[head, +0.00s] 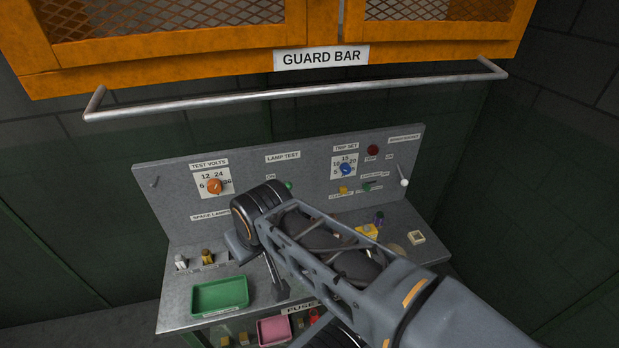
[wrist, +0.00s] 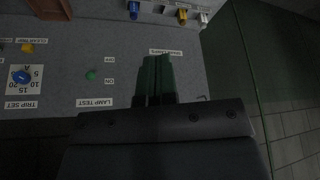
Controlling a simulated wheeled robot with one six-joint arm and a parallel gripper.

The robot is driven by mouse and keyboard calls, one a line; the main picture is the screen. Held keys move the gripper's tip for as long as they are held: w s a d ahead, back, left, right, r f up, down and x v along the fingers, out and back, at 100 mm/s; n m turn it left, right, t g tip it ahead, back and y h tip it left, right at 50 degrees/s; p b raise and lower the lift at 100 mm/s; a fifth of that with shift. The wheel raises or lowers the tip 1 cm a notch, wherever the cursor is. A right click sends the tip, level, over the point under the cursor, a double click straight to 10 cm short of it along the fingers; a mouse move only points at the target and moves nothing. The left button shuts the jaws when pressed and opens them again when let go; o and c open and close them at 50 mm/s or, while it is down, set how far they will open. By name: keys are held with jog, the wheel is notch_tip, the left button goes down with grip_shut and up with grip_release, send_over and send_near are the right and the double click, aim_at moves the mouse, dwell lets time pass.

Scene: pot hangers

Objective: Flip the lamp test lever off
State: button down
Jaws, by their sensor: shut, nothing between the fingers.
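The LAMP TEST label (head: 283,157) is on the grey panel, and it also shows upside down in the wrist view (wrist: 95,102). A green lamp (wrist: 91,75) sits near the ON label (wrist: 111,82) and OFF label (wrist: 111,60); this lamp shows in the head view (head: 289,184) too. I cannot make out the lamp test lever in either view; my arm and gripper cover part of that area. My gripper (wrist: 156,60) is shut and empty in the wrist view, beside the ON and OFF labels. In the head view my wrist hides most of the gripper.
A guard bar (head: 300,93) runs across above the panel, below the orange cabinet (head: 170,45). A blue TRIP SET knob (head: 346,169) is right, an orange TEST VOLTS knob (head: 215,186) left. A green tray (head: 220,296) and spare lamps (head: 208,257) are on the shelf.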

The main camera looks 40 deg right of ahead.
jog(key=shift+a, duration=0.1)
notch_tip(320, 180, up, 7)
jog(key=m+b, duration=0.5)
send_over(290, 184)
jog(key=s, duration=0.6)
jog(key=shift+d+f, duration=0.2)
jog(key=shift+d, duration=0.1)
jog(key=shift+f, duration=0.1)
jog(key=x, duration=0.4)
jog(key=p+x, duration=0.1)
jog(key=x, duration=0.4)
jog(key=p+x, duration=0.1)
jog(key=x, duration=0.4)
jog(key=shift+s+a, duration=0.25)
jog(key=shift+a, duration=0.05)
jog(key=shift+f+b, duration=0.2)
jog(key=shift+b, duration=0.15)
